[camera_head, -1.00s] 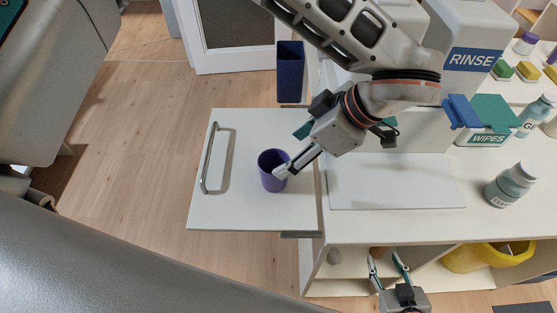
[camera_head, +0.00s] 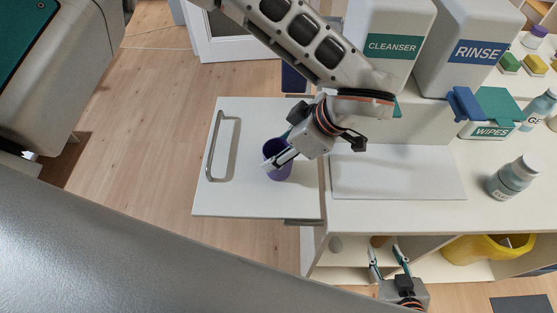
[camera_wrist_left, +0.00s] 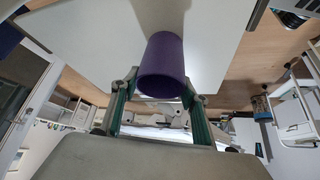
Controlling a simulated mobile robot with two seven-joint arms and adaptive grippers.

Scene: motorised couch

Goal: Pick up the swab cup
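The purple swab cup (camera_head: 278,168) stands upright on the white panel with a handle (camera_head: 235,195). My left gripper (camera_head: 279,160) is at the cup, with a pale finger across its rim in the head view. In the left wrist view the cup (camera_wrist_left: 162,58) lies between the two fingertips (camera_wrist_left: 161,86). The fingers are spread, one on each side, close to the cup wall; I cannot tell whether they touch it. My right gripper (camera_head: 388,262) is low by the counter's open shelf, its fingers apart and empty.
A white counter (camera_head: 400,220) adjoins the panel on the right, with a flat white board (camera_head: 395,178). A yellow bin (camera_head: 480,248) is below. Floor on the left is clear.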

